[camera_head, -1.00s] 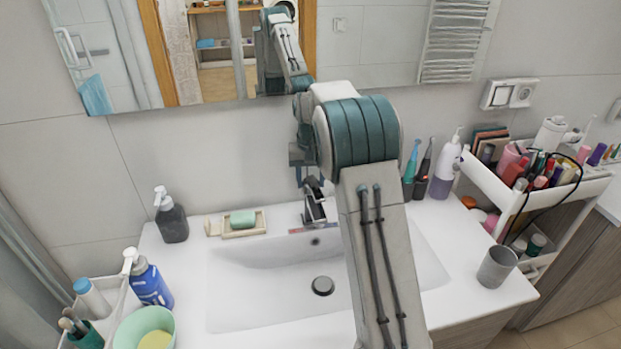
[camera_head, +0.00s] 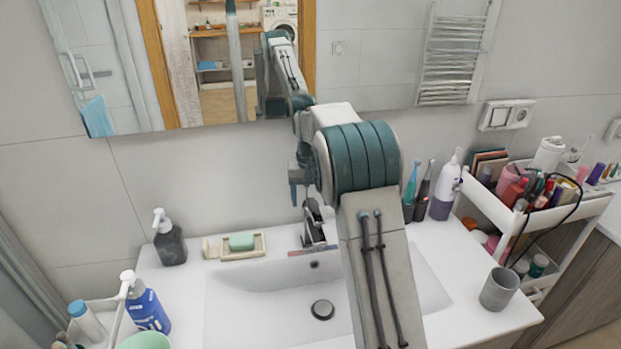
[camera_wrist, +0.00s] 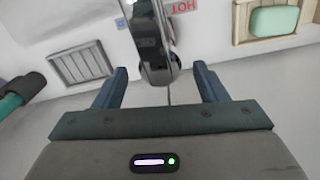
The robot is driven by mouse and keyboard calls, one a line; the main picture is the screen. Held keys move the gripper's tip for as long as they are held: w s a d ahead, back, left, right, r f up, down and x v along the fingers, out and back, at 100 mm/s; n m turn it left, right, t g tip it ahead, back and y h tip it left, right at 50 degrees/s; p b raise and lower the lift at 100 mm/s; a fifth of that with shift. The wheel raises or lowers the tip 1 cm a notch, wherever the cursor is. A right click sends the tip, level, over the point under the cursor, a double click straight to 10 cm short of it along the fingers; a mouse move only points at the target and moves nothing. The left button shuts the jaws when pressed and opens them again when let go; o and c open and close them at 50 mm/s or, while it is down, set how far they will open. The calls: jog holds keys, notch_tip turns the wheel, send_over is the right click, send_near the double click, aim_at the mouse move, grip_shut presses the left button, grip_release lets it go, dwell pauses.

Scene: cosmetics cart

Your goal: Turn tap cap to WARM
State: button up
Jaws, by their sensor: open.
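The chrome tap (camera_head: 319,232) stands at the back edge of the white basin, partly behind my arm in the head view. In the wrist view its dark, shiny body (camera_wrist: 150,35) reaches down from the top edge, with a rounded end between my fingers. A red HOT label (camera_wrist: 184,6) is right of it and a small blue label (camera_wrist: 121,23) is left of it. My gripper (camera_wrist: 160,78) is open, one finger on each side of the tap's end, with visible gaps. I cannot tell contact or the cap's exact turn.
A soap dish (camera_head: 228,252) with green soap and a dark pump bottle (camera_head: 169,243) stand left of the tap. The mirror is behind.

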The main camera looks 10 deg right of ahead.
aim_at(311, 199)
notch_tip(311, 199, up, 13)
jog(key=shift+b, duration=0.3)
jog(key=shift+f, duration=0.1)
jog(key=s+r+t, duration=0.2)
jog(key=s, duration=1.7)
jog(key=s+f+n, duration=0.1)
jog(key=s+f, duration=0.3)
jog(key=s, duration=0.4)
jog(key=s+a+f+t, duration=0.1)
jog(key=s+f, duration=0.3)
jog(key=s, duration=0.5)
jog(key=shift+f+n, duration=0.3)
jog(key=shift+n, duration=0.1)
